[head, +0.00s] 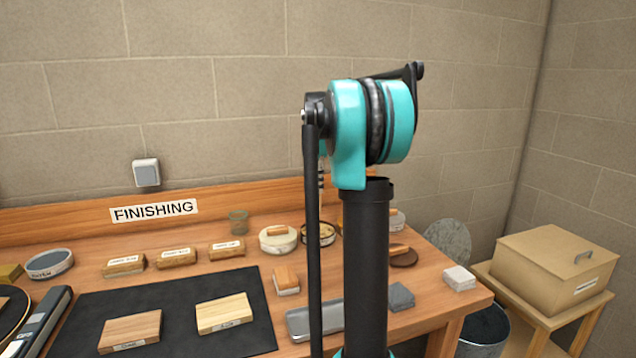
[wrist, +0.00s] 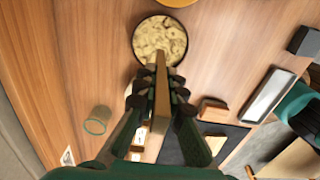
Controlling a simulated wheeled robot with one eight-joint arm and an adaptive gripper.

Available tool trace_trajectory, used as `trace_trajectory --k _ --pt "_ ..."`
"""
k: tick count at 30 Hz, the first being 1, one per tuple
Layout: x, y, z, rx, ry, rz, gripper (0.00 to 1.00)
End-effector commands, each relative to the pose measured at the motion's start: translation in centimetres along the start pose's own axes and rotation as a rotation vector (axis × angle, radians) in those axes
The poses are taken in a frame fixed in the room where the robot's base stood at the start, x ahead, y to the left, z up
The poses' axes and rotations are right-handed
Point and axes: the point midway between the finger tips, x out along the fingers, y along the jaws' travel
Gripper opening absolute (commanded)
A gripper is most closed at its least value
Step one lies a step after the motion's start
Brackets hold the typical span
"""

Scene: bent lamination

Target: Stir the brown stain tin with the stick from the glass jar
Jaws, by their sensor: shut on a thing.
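My gripper (wrist: 155,90) is shut on a wooden stick (wrist: 161,95) in the wrist view. The stick points up the picture, and its far end overlaps the near edge of a round, dark-rimmed tin (wrist: 158,38) with mottled cream-brown contents. I cannot tell whether the tip is above or inside it. In the head view the tin (head: 321,240) shows partly behind my arm, which also hides my gripper. The glass jar (head: 238,221) stands at the back of the bench; it also shows in the wrist view (wrist: 97,120), with no stick visible in it.
A pale tin with a wooden piece on top (head: 278,240) stands left of the dark-rimmed tin. Several labelled wooden blocks (head: 176,258) line the back. A black mat (head: 180,315) with two boards and a grey metal tray (head: 315,322) lie in front.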

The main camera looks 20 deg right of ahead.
Motion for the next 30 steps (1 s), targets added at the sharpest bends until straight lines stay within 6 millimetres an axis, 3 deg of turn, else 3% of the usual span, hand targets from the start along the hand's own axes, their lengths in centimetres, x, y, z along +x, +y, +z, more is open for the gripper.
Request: trace_trajectory --k 30 --pt "7.3 0.0 0.0 0.0 0.0 0.0 0.0"
